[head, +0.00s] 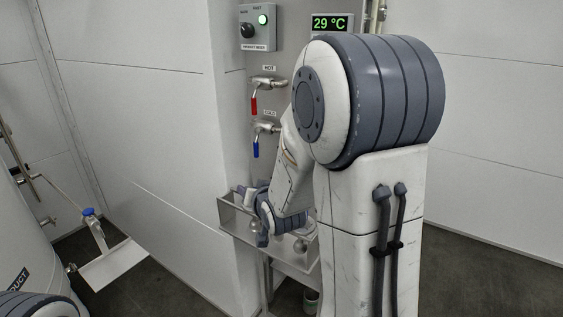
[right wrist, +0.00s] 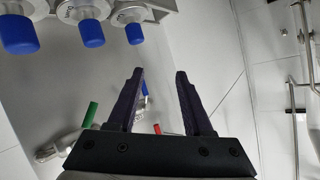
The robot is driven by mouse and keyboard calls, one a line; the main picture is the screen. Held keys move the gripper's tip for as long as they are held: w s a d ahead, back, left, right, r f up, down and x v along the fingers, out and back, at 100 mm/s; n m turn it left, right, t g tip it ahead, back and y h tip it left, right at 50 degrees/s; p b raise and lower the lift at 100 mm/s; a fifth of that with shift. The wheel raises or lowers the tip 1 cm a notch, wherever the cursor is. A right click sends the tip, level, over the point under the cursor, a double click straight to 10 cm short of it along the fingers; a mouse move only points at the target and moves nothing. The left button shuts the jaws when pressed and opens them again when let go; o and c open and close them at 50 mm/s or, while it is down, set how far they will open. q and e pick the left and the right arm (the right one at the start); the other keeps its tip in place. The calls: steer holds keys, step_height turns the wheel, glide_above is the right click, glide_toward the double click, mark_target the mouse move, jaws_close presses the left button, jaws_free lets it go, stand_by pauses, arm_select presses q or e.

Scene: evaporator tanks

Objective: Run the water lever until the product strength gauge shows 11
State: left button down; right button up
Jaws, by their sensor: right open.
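I cannot tell which valve is the water lever. In the head view a red-handled valve (head: 254,104) labelled HOT is on the grey panel. A blue-handled valve (head: 256,147) hangs below it. Both handles point down. I do not see a product strength gauge. My right gripper (head: 258,215) is low at a metal tray (head: 228,207), below the valves. In the right wrist view my right gripper (right wrist: 159,75) is open with nothing between its fingers. A green handle (right wrist: 88,115) and a red piece (right wrist: 157,129) show behind it. My left gripper is not in view.
A temperature display (head: 326,23) reads 29 °C. A blue-topped tap (head: 91,219) and a white tank (head: 15,245) stand at left. Blue-capped fittings (right wrist: 86,27) are near my right gripper. My right arm hides part of the panel.

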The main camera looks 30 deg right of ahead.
steer(key=s+d+r+m+t+h+b, duration=0.25)
steer(key=d+m+h, duration=0.25)
steer(key=d, duration=0.9)
steer(key=p+x, duration=0.4)
steer(key=x, duration=0.6)
steer(key=shift+w+d+r, duration=0.2)
steer(key=shift+d+r, duration=0.2)
steer(key=shift+t, duration=0.25)
jaws_close()
